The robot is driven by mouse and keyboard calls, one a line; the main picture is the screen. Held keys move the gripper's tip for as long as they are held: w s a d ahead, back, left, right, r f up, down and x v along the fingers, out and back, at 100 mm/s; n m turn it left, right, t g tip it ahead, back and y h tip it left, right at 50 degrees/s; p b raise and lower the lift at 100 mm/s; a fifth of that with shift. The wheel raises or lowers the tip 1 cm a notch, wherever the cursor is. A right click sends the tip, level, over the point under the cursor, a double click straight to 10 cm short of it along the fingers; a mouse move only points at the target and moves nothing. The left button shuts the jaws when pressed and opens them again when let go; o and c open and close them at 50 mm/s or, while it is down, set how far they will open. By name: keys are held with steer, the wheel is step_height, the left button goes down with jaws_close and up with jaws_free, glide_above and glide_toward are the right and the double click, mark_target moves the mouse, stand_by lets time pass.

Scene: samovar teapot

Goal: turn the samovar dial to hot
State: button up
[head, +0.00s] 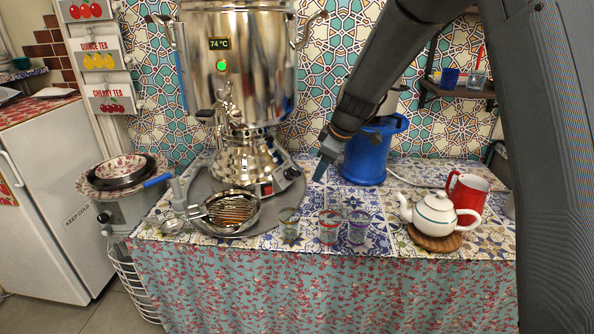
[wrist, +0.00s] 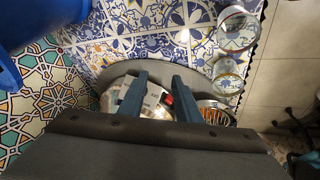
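The large silver samovar (head: 237,70) stands on a round grey tray (head: 205,180). Its display (head: 219,44) reads 74 °C, with a green light (head: 222,66) below. A dark dial (head: 291,173) sits on the right of its base; its setting is too small to read. My gripper (head: 321,168) points down just right of the dial, apart from it. In the wrist view my gripper (wrist: 158,97) has its two blue fingers spread, with nothing held. Part of the shiny samovar base (wrist: 152,106) and a small red spot show between and beyond the fingers.
A blue container (head: 364,160) stands behind my gripper. Three small glasses, including a red-banded one (head: 330,227), stand at the front edge. A strainer bowl (head: 232,212) is on the tray. A white teapot (head: 437,214) and red mug (head: 467,190) are right.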

mark_target(296, 170)
steer(key=shift+w+a+f+n+t+y+p, duration=0.2)
steer(key=shift+w+a+f+n, duration=0.35)
steer(key=shift+w+a+f, duration=0.9)
steer(key=shift+w+a+f+n+t+y+p, duration=0.1)
steer(key=shift+w+a+f+n+p, duration=0.25)
steer(key=shift+w+a+f+n, duration=1.05)
steer(key=shift+w+a+f+m+t+y+p, duration=0.1)
steer(key=shift+w+a+f+m+p, duration=0.2)
steer(key=shift+w+a, duration=1.3)
steer(key=shift+w+d, duration=0.6)
steer(key=shift+d, duration=0.05)
steer(key=c, duration=0.7)
steer(key=shift+c, duration=0.2)
